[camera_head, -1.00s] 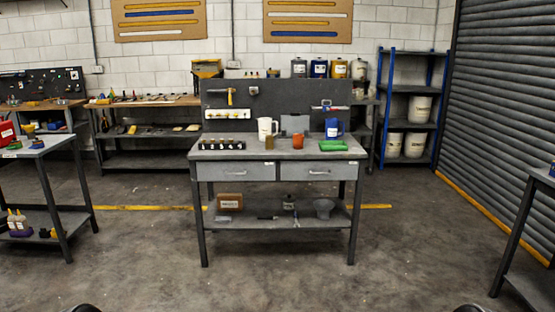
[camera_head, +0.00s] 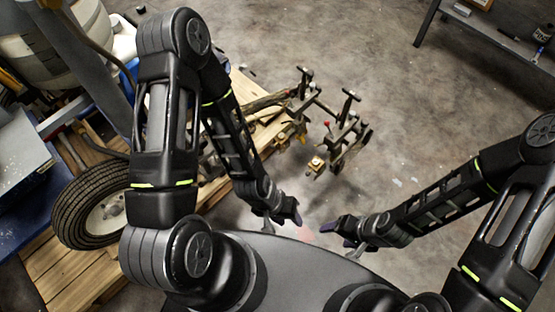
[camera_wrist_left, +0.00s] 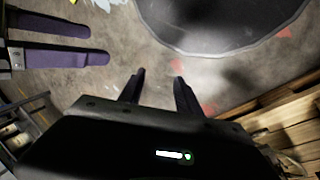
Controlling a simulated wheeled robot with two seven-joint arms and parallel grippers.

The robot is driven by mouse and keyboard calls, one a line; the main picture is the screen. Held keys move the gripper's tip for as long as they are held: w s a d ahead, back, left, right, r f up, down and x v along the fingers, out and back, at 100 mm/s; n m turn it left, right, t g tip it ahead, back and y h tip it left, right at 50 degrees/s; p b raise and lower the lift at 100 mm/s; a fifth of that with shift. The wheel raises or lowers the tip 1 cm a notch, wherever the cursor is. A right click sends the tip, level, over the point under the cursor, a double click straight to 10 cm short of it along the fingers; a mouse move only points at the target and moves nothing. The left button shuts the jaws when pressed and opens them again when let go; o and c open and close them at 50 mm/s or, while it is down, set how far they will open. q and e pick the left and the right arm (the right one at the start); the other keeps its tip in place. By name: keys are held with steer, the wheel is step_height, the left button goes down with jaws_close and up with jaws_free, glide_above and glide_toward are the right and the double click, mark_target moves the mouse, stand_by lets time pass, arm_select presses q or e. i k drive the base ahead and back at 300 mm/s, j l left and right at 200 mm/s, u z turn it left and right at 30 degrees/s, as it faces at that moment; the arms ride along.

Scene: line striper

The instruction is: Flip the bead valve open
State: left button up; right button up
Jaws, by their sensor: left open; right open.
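The line striper stands on a wooden pallet (camera_head: 45,262) in the head view, with a black tyre (camera_head: 82,210) at left and a metal frame (camera_head: 345,125) reaching right. A small brass-coloured fitting (camera_head: 316,163) and a red knob (camera_head: 327,124) show on this frame; I cannot tell which part is the bead valve, or its position. My left gripper (camera_head: 284,220) is open, below and left of the fitting, apart from it. Its two fingers (camera_wrist_left: 158,85) are empty in the left wrist view. My right gripper (camera_head: 342,232) is open close by; its purple-grey fingers (camera_wrist_left: 98,44) show at upper left there.
A white tank (camera_head: 40,60) and a blue-sided box (camera_head: 25,165) are at the left. My left arm hides part of the striper. A dark shelf unit (camera_head: 500,40) stands at the top right. The concrete floor (camera_head: 400,110) between striper and shelf is clear.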

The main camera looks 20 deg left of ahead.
mark_target(72, 120)
steer(key=u, duration=0.45)
steer(key=k+j+u, duration=0.1)
steer(key=u, duration=0.75)
steer(key=j+u, duration=0.15)
steer(key=u, duration=0.3)
steer(key=j+u, duration=0.1)
steer(key=u, duration=0.3)
steer(key=k, duration=0.05)
